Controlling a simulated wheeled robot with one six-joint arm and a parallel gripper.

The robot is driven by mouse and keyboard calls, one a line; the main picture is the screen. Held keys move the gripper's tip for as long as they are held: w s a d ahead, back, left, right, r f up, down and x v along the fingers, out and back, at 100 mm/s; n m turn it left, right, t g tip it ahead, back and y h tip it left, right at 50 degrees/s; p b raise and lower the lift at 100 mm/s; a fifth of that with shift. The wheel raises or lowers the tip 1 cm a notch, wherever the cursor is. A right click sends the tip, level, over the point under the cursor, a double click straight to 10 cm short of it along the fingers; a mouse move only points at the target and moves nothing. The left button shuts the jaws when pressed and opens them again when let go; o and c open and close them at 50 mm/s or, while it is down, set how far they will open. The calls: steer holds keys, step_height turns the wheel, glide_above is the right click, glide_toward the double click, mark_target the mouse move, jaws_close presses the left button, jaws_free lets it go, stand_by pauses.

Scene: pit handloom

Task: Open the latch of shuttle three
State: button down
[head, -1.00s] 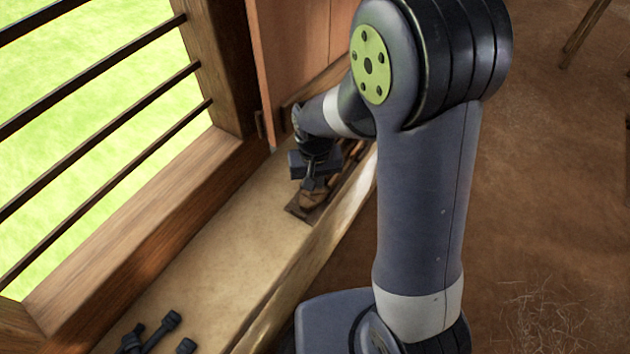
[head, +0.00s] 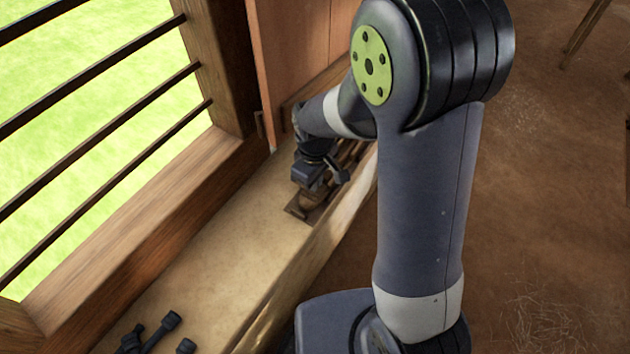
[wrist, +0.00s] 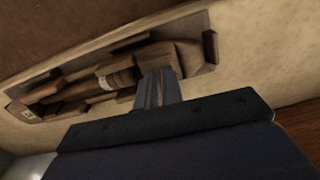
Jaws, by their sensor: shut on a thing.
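A wooden shuttle (wrist: 115,80) with a pale band lies in a shallow dark wooden tray (wrist: 207,70) on the sill. In the head view the tray's near end (head: 296,210) shows below my gripper, with part of a brown wooden shuttle (head: 309,200). My gripper (wrist: 157,78) points down at the shuttle's blunt end, its fingers close together and shut on a small part there that appears to be the latch. The fingers hide most of this part, so its position cannot be told. In the head view my gripper (head: 320,188) is turned askew over the tray.
The pale sill (head: 215,245) has clear room in front of the tray. Several dark tools (head: 160,332) lie at its near end. A barred window (head: 100,150) is on the left. A wooden shutter (head: 285,60) stands behind the arm. Earthen floor (head: 540,200) lies right.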

steer(key=shift+n, duration=0.3)
stand_by(0.4)
steer(key=c, duration=1.6)
jaws_free()
steer(key=shift+o, duration=0.2)
